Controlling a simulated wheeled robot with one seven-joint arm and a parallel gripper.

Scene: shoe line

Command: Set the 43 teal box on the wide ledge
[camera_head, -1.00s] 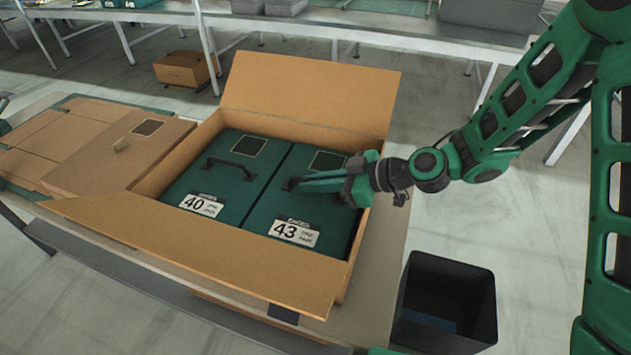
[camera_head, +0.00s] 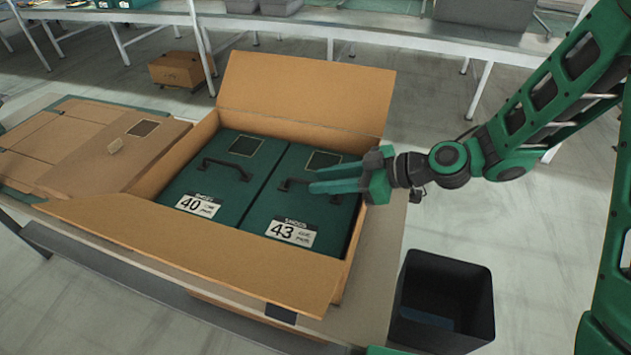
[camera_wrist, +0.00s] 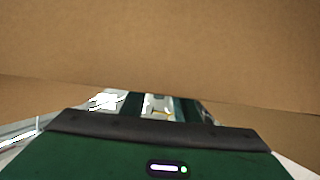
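The 43 teal box (camera_head: 295,222) lies in the right half of an open cardboard carton (camera_head: 190,240), its white 43 label facing up. Its dark handle (camera_head: 283,185) is partly hidden by my gripper (camera_head: 312,180). My gripper points left over this box, close to the handle. Its two fingers look parted, with nothing seen held between them. The wrist view shows my gripper's green body and a cardboard wall (camera_wrist: 160,45). I cannot tell which surface is the wide ledge.
A teal 40 box (camera_head: 215,185) lies beside the 43 box on the left. A closed cardboard box (camera_head: 110,160) is left of the carton. A dark open bin (camera_head: 445,300) stands at the lower right. A long grey bench (camera_head: 390,32) runs across the back.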

